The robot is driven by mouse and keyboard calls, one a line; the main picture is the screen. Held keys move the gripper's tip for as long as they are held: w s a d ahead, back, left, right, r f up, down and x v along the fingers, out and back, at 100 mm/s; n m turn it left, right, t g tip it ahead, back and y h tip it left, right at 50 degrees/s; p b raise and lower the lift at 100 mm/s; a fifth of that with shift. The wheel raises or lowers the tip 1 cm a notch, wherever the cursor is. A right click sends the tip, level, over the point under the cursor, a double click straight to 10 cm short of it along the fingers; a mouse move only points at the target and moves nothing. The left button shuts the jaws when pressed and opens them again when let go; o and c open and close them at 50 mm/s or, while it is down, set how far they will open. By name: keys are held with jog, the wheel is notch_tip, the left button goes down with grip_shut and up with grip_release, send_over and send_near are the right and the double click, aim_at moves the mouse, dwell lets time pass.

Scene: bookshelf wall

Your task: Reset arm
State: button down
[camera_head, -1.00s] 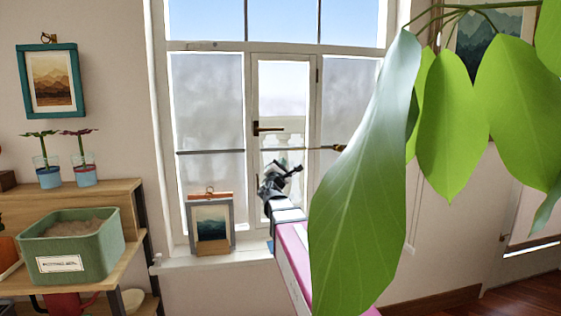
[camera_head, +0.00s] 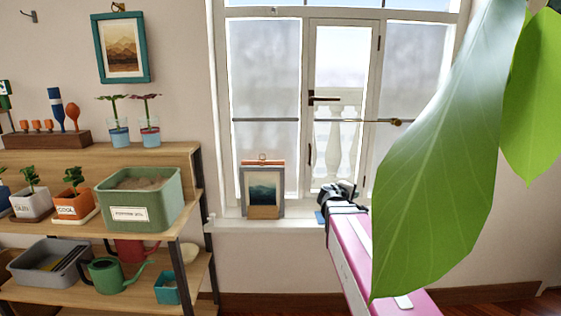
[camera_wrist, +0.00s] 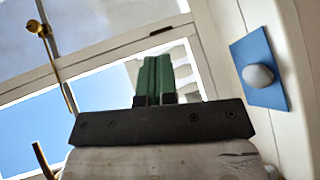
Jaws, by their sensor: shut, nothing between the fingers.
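My arm, with a pink link, reaches from the lower right of the head view toward the window. My gripper (camera_head: 343,190) is at its far end, small and dark, in front of the window's lower part. In the wrist view my gripper (camera_wrist: 153,75) shows its two green fingers side by side, shut and empty. Beyond them are the white window frame and glass. Large green leaves (camera_head: 440,150) hang close to the head camera and cover part of my arm and the right of the view.
A wooden shelf (camera_head: 170,152) at left holds a green soil tub (camera_head: 150,205), potted plants and watering cans. A framed picture (camera_head: 263,192) stands on the windowsill (camera_head: 270,224), left of my gripper. Another picture (camera_head: 122,48) hangs on the wall. A blue plate with a white knob (camera_wrist: 259,76) is at right in the wrist view.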

jog(key=s+a+f+m+g+y, duration=0.4)
jog(key=s+f, duration=0.5)
jog(key=f, duration=0.3)
jog(key=s+a+f+m+g+y, duration=0.4)
jog(key=s+a+f+g+y, duration=0.2)
jog(key=s+f, duration=0.3)
notch_tip(320, 180, down, 3)
jog(key=shift+s+f+y, duration=0.15)
jog(key=shift+s+y, duration=0.15)
jog(key=shift+y, duration=0.2)
jog(key=shift+a, duration=0.1)
